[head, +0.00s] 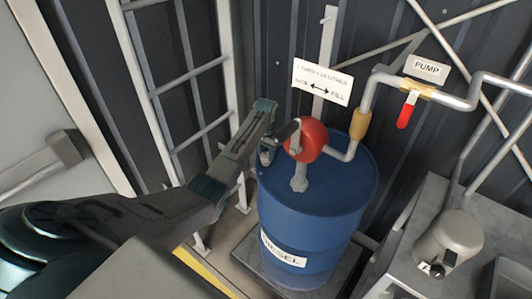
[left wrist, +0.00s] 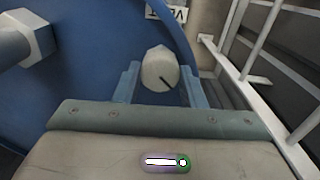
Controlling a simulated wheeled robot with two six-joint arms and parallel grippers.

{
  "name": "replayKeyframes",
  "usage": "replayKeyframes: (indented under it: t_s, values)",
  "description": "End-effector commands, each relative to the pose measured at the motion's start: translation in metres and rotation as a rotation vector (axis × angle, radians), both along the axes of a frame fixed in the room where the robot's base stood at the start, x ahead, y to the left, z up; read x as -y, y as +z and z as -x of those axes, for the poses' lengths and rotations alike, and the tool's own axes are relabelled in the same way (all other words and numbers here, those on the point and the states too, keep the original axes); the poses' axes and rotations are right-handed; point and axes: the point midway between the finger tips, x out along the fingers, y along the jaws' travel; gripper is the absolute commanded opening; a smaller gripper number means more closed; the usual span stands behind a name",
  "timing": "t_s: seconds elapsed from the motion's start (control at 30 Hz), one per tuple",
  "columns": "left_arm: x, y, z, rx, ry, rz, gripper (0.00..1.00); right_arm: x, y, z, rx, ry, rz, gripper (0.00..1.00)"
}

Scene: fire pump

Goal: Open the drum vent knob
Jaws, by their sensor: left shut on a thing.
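The drum vent knob (left wrist: 157,70) is a pale round knob with a dark pointer line, on the blue drum top in the left wrist view. The pointer line slants toward the lower right of the picture. A VENT label (left wrist: 166,12) lies just beyond it, upside down and partly cut off. My left gripper (left wrist: 160,82) is shut on the knob, one finger on each side. In the head view my left gripper (head: 267,156) is at the left rim of the blue drum (head: 312,222). The knob is hidden there.
A red disc (head: 310,139) on the drum pump stands close right of my left gripper, with its pipe. A white ladder (head: 190,75) is behind left. A red-handled valve (head: 405,112) under a PUMP sign and a grey bench are at the right.

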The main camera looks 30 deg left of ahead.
Motion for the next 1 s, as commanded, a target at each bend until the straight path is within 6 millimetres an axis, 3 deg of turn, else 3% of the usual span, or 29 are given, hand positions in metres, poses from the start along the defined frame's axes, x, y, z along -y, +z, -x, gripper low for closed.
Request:
replayKeyframes:
  t_s: [0.27,1.0]
  values:
    - [0.0,0.003,0.0,-0.002,0.114,0.001,0.14,-0.001,0.015,-0.003,0.003,0.0,-0.001,0.59]
    - [0.0,0.002,0.0,-0.002,0.745,0.001,0.14,-0.006,0.061,-0.003,0.004,-0.002,-0.006,0.59]
